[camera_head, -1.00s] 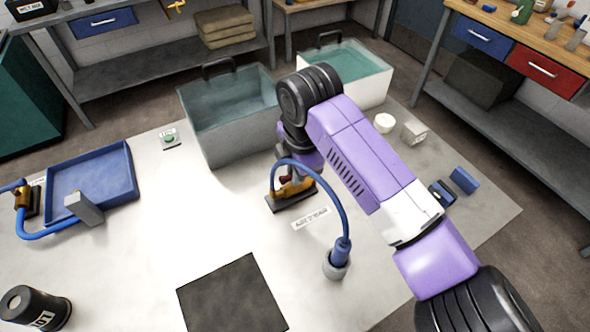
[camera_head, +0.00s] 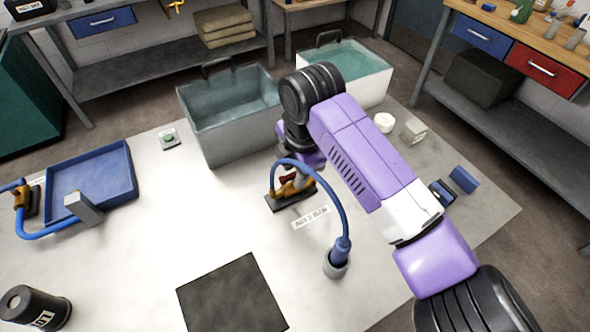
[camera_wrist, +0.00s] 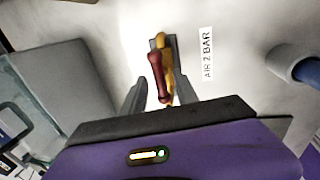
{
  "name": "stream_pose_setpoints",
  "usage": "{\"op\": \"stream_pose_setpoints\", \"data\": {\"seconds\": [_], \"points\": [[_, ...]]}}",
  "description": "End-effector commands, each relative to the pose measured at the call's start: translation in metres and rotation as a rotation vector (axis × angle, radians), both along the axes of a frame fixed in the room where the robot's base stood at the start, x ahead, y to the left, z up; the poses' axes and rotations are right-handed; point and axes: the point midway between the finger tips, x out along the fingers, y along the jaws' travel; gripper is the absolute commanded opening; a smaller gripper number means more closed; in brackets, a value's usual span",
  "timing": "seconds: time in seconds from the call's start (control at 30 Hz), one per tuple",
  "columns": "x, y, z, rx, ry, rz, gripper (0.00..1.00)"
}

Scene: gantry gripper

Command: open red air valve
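The air valve has a yellow-brass body (camera_head: 284,192) on a dark base on the white table, with a blue hose arching from it. Its red lever (camera_head: 289,178) is partly covered by my arm in the head view. In the wrist view the red lever (camera_wrist: 158,78) runs lengthwise over the brass body. My gripper (camera_wrist: 160,90) is open, with one grey finger on each side of the lever and a visible gap to both. I cannot tell how far the fingertips are above the valve base.
The blue hose (camera_head: 343,205) rises from a grey socket (camera_head: 336,267) beside the valve. An "AIR 2 BAR" label (camera_wrist: 207,53) lies next to it. A grey water tank (camera_head: 235,140) stands behind left.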

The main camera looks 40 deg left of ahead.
Motion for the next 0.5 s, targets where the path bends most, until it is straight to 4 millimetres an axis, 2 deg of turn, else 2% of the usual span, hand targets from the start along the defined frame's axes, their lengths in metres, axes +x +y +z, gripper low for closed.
{"op": "stream_pose_setpoints", "data": {"seconds": [0.27,0.5], "points": [[0.000,-0.001,0.005,-0.001,0.001,-0.001,0.36],[-0.002,-0.008,0.041,0.002,-0.003,0.000,0.36]]}}
